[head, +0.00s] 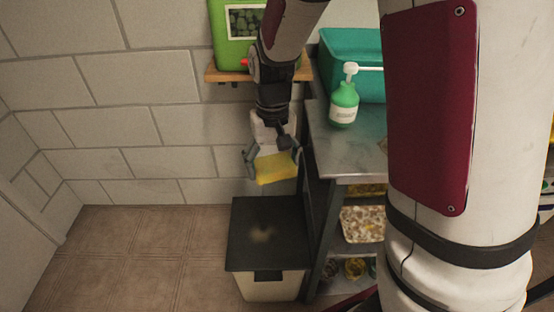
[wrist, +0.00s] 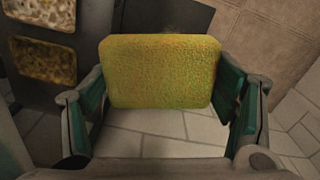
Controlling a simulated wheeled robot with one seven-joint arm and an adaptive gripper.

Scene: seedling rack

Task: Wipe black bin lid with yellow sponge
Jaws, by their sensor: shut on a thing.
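My gripper (head: 271,165) is shut on a yellow sponge (head: 276,168). In the wrist view the sponge (wrist: 160,71) sits between the two green-padded fingers and fills the middle of the picture. In the head view the gripper and sponge are in the air above the black bin lid (head: 268,256), apart from it. The lid lies flat on a pale bin (head: 270,287) on the floor. A light brownish smudge (head: 262,235) shows near the middle of the lid. In the wrist view part of a dark surface shows behind the sponge.
A metal rack (head: 345,150) stands close to the right of the bin. It holds a green pump bottle (head: 343,104) and a teal tub (head: 352,62). A wooden wall shelf (head: 228,76) with a green container (head: 229,42) is above. Tiled floor (head: 140,255) left of the bin is clear.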

